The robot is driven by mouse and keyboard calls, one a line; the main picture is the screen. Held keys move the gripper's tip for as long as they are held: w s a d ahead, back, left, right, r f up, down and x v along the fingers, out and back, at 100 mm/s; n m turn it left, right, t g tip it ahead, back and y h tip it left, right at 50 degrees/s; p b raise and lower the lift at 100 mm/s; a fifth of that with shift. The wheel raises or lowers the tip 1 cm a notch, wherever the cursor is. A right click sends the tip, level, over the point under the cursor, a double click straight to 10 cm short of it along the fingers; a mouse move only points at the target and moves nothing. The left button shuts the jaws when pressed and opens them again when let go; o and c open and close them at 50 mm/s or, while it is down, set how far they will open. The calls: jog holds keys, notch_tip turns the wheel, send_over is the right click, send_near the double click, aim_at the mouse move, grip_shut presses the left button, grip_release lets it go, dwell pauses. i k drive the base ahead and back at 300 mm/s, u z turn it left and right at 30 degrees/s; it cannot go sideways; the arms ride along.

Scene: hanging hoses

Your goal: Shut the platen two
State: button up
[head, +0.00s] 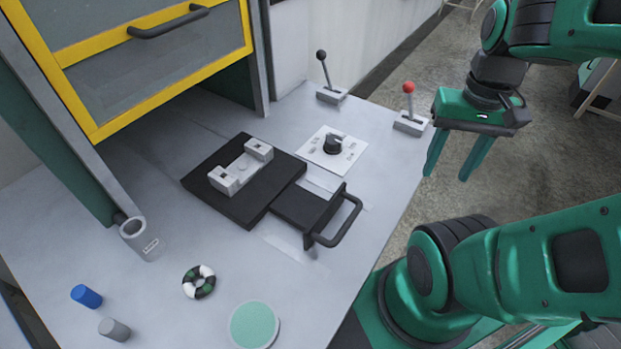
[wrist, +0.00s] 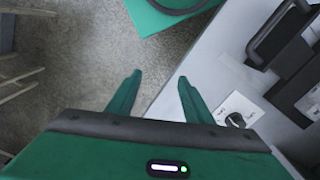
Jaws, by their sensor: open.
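A black platen (head: 225,205) carrying a pale grey two-post fixture (head: 241,167) lies on the grey bench, in front of the yellow-framed guard. A narrower black slide (head: 296,206) runs from its right corner to an upright plate with a black bar handle (head: 343,222). I see no number on it, so I cannot tell if this is platen two. The handle also shows at the upper right of the wrist view (wrist: 278,32). My gripper (head: 447,174) is open and empty, right of the bench edge and apart from the handle; its fingers show in the wrist view (wrist: 158,82).
The yellow-framed guard (head: 150,70) is raised at upper left. A grey tube, blue and grey cylinders, a ring and a green disc sit on the near bench.

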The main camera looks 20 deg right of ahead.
aim_at(274, 189)
jog(key=k, duration=0.5)
jog(key=u, duration=0.5)
jog(key=k, duration=0.95)
jog(key=z, duration=0.55)
jog(key=i, duration=1)
jog(key=u, duration=0.05)
